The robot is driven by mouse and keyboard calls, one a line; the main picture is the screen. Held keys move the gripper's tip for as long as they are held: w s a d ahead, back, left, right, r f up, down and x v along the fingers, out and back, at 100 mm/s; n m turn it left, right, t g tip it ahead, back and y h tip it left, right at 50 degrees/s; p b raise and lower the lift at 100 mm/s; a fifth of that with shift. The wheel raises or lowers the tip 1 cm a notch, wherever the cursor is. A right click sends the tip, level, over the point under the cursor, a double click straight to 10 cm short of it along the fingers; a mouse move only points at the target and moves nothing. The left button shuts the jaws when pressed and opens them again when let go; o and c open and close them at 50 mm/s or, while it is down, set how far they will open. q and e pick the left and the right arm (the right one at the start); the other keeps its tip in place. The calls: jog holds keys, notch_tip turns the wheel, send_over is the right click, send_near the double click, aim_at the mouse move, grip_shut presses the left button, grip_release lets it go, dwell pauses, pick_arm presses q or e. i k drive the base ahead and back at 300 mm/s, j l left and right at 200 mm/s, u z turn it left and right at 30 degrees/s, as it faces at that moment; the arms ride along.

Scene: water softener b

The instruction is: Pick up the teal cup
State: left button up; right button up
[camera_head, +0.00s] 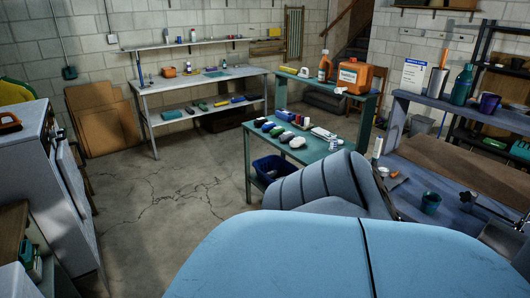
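A small teal cup (430,202) stands upright on the blue-grey workbench (408,204) at the right. Its open top faces up and nothing is seen holding it.
On the bench near the cup are a white cylinder (377,150) and small loose items. The shelf above holds a teal bottle (462,86) and a purple cup (488,104). A green table (318,152) with several small items stands left of the bench. Open concrete floor (165,205) lies left.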

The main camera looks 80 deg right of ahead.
aim_at(431, 201)
jog(key=z, duration=3.8)
